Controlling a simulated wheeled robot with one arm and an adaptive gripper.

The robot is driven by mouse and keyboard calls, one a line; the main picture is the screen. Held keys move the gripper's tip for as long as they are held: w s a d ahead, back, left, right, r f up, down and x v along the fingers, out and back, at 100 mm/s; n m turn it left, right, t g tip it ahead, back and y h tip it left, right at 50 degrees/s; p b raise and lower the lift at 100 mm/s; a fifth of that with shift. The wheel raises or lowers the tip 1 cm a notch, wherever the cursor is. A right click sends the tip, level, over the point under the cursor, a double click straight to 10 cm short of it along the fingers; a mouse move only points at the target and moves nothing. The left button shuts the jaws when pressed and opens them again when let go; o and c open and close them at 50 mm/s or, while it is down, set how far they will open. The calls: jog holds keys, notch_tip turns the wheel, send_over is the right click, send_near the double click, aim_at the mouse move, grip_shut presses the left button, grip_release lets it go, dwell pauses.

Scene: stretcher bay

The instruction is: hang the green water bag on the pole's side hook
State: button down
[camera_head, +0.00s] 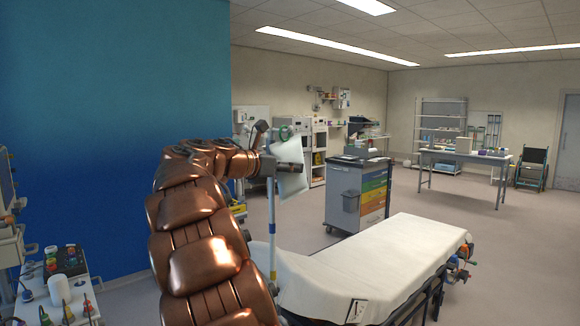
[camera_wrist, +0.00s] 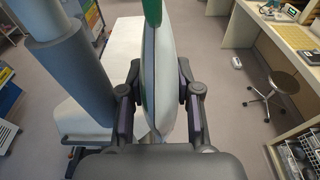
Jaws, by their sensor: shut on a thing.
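My gripper (camera_wrist: 159,72) is shut on the water bag (camera_wrist: 160,45), which stands edge-on between the two fingers in the wrist view. The bag looks pale, with a green part at its top. In the head view the bag (camera_head: 293,184) is a pale, tilted panel at the end of my arm, partly covered by a dark cylindrical part. The pole (camera_head: 272,225), pale with a blue section, rises beside the stretcher, just below and left of the bag. Its upper part is hidden by my arm, and I cannot make out the side hook.
The stretcher (camera_head: 375,262) with a white sheet lies at front right. A cart (camera_head: 343,205) with coloured drawers stands behind it. A thick grey cylinder (camera_wrist: 68,75) stands close left of the fingers in the wrist view. A stool (camera_wrist: 284,83) and counter are at right.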

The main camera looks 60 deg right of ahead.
jog(key=shift+w+f, duration=0.1)
jog(key=c, duration=0.7)
grip_release()
jog(key=shift+a, duration=0.1)
jog(key=shift+w+a, duration=0.15)
jog(key=shift+a, duration=0.2)
jog(key=v, duration=1.1)
jog(key=shift+s+a+r, duration=0.1)
jog(key=shift+s+r, duration=0.1)
jog(key=shift+s, duration=0.1)
